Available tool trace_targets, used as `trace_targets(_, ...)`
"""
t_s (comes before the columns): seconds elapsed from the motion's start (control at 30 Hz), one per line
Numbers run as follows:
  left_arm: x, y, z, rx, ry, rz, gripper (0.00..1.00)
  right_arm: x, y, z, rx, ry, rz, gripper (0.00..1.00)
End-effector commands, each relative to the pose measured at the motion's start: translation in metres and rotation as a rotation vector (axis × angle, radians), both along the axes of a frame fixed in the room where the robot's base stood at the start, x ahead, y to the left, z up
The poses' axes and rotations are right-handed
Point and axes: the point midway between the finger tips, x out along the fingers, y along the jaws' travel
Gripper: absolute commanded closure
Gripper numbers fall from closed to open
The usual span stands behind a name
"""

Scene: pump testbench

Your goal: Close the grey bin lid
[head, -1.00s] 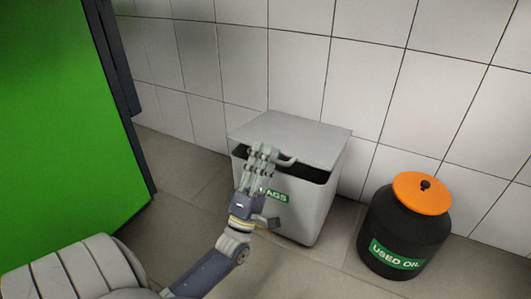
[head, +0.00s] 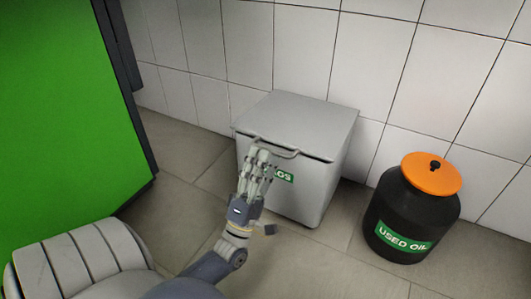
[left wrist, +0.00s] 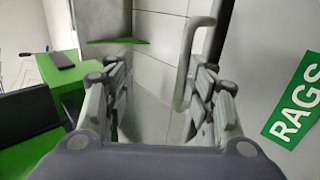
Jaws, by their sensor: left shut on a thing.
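The grey bin (head: 308,200) stands on the floor against the tiled wall, with a green "RAGS" label (head: 284,175) partly hidden by my gripper. Its grey lid (head: 300,122) lies nearly flat over the top, with a thin dark line under its front edge. A bar handle (head: 287,154) sticks out at the lid's front; it also shows in the left wrist view (left wrist: 187,60). My left gripper (head: 258,158) is at the left part of this handle, shut on it. In the left wrist view its fingers (left wrist: 160,95) stand on either side, the handle by the right finger.
A black "USED OIL" drum (head: 412,215) with an orange lid (head: 431,173) stands right of the bin. A green cabinet (head: 65,100) is at the left. The floor between cabinet and bin is clear.

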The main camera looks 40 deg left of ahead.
Motion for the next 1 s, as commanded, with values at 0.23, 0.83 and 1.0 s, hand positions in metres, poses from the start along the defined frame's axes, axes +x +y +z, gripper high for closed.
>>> trace_targets(0.23,-0.009,0.000,-0.016,0.000,-0.009,0.004,0.83,0.000,0.000,-0.012,0.000,0.000,0.000,0.70)
trace_targets(0.83,-0.017,-0.001,-0.035,-0.003,-0.008,0.007,0.83,0.000,0.000,-0.023,0.000,0.000,0.000,0.70)
trace_targets(1.0,-0.016,-0.001,-0.034,-0.003,-0.008,0.007,0.83,0.000,0.000,-0.018,0.000,0.000,0.000,0.70)
